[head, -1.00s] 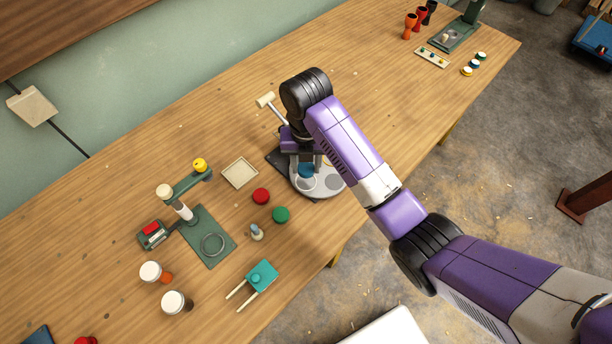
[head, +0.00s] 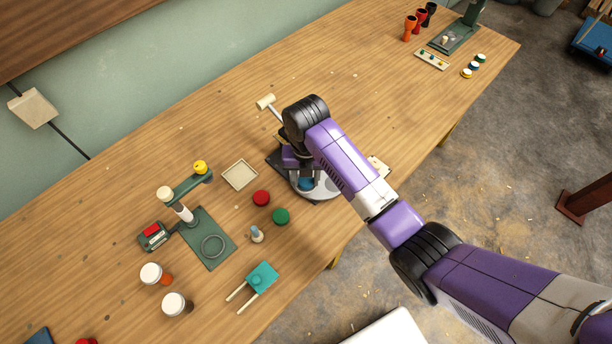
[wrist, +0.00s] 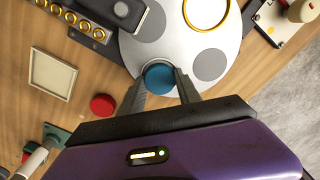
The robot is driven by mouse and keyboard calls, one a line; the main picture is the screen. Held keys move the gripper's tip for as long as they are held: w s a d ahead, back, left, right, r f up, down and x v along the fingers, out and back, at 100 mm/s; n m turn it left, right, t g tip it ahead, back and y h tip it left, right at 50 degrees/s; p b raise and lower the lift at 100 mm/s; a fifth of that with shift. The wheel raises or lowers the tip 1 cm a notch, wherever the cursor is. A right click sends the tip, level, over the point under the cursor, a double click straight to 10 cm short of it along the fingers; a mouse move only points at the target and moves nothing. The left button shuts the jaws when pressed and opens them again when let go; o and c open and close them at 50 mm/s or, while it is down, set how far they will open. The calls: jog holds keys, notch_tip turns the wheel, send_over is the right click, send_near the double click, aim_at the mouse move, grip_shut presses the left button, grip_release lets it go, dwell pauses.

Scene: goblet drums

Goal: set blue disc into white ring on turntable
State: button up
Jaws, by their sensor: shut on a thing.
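My gripper (wrist: 160,82) is shut on the blue disc (wrist: 158,77), with one finger on each side of it. The disc is over the near edge of the turntable (wrist: 185,45), a pale round plate with grey round spots and a yellow ring (wrist: 206,10). In the head view the blue disc (head: 306,184) shows low at the turntable (head: 318,197), partly hidden by my arm. I cannot tell whether the disc touches the plate.
A red disc (head: 261,198) and a green disc (head: 281,216) lie left of the turntable. A square tray (head: 239,175) and a mallet (head: 266,102) are nearby. A green stand (head: 208,240) is further left.

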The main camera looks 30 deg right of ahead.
aim_at(306, 180)
jog(key=shift+s+f, duration=0.1)
jog(key=shift+f, duration=0.25)
jog(key=o, duration=1.2)
jog(key=shift+f, duration=0.1)
jog(key=shift+o, duration=0.5)
jog(key=shift+s+f, duration=0.1)
jog(key=shift+d, duration=0.1)
notch_tip(306, 180, up, 14)
jog(key=p, duration=0.2)
jog(key=shift+w+f+p, duration=0.15)
jog(key=shift+w+p, duration=0.05)
jog(key=shift+p, duration=0.15)
